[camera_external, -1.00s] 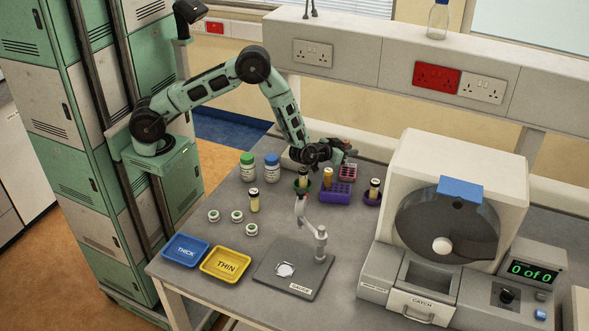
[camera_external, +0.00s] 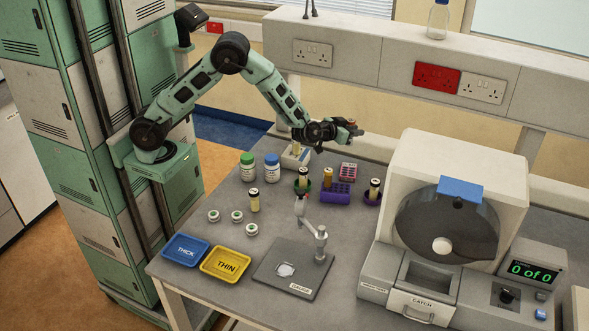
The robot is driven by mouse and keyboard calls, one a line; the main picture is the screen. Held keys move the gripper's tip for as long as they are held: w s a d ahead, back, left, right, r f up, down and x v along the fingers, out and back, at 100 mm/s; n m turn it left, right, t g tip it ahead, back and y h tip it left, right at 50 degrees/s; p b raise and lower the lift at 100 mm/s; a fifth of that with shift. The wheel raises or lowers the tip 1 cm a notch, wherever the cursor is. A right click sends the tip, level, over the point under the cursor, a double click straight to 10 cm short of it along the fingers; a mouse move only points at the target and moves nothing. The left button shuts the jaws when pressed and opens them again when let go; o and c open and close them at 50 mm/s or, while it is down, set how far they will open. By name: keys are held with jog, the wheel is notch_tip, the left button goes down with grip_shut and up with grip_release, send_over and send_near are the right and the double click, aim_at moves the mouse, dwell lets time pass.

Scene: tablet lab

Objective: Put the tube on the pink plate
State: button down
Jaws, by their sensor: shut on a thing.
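My gripper (camera_external: 354,128) is raised above the back of the bench and points right. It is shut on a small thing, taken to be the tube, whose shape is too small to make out. The pink plate (camera_external: 348,171), a small block with dark holes, lies on the bench below my gripper, apart from it. Just in front of it is a purple rack (camera_external: 341,194) with an amber dark-capped vial (camera_external: 327,178) at its left end.
Dark-capped vials stand on a green ring (camera_external: 303,189) and a purple ring (camera_external: 371,199). Two bottles (camera_external: 248,167) stand left of a pale box (camera_external: 293,160). A gauge stand (camera_external: 321,240), blue and yellow trays (camera_external: 226,263), and a large machine (camera_external: 455,150) occupy the front and right.

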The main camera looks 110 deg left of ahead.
jog(key=p, duration=0.2)
send_over(352, 168)
notch_tip(352, 168, down, 10)
jog(key=shift+w+d+r, duration=0.1)
dwell(0.3)
jog(key=shift+f+b, duration=0.25)
jog(key=shift+b, duration=0.15)
jog(key=c, duration=1.2)
grip_release()
jog(key=shift+r, duration=0.1)
jog(key=shift+r, duration=0.1)
